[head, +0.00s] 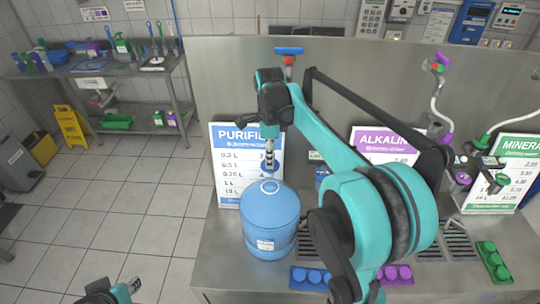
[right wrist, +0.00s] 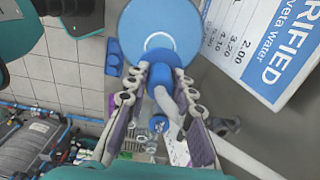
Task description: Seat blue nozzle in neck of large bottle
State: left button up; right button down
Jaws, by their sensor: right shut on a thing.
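The large blue bottle (head: 268,228) stands upright on the metal counter, its neck (head: 270,187) facing up. My right gripper (head: 269,160) points down above the bottle and is shut on the blue nozzle, which is mostly hidden in the head view. In the right wrist view the blue nozzle (right wrist: 164,58) sits between the fingertips of my right gripper (right wrist: 161,72). It overlaps the pale neck ring of the bottle (right wrist: 135,20). I cannot tell whether nozzle and neck touch. My left gripper (head: 124,290) is low at the left, away from the counter; its jaws are unclear.
A PURIFIED price sign (head: 226,160) stands close behind the bottle. Blue (head: 310,278), purple (head: 396,273) and green (head: 493,262) cap trays lie on the counter to the right. A metal side table (head: 180,115) stands at the back left.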

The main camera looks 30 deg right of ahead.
aim_at(270, 173)
jog(key=shift+f+b, duration=1.2)
jog(key=shift+f, duration=0.8)
jog(key=shift+f, duration=0.4)
jog(key=shift+f+b, duration=0.9)
jog(key=shift+f, duration=0.1)
jog(key=shift+f, duration=0.45)
jog(key=c, duration=0.6)
grip_release()
jog(key=shift+r, duration=0.15)
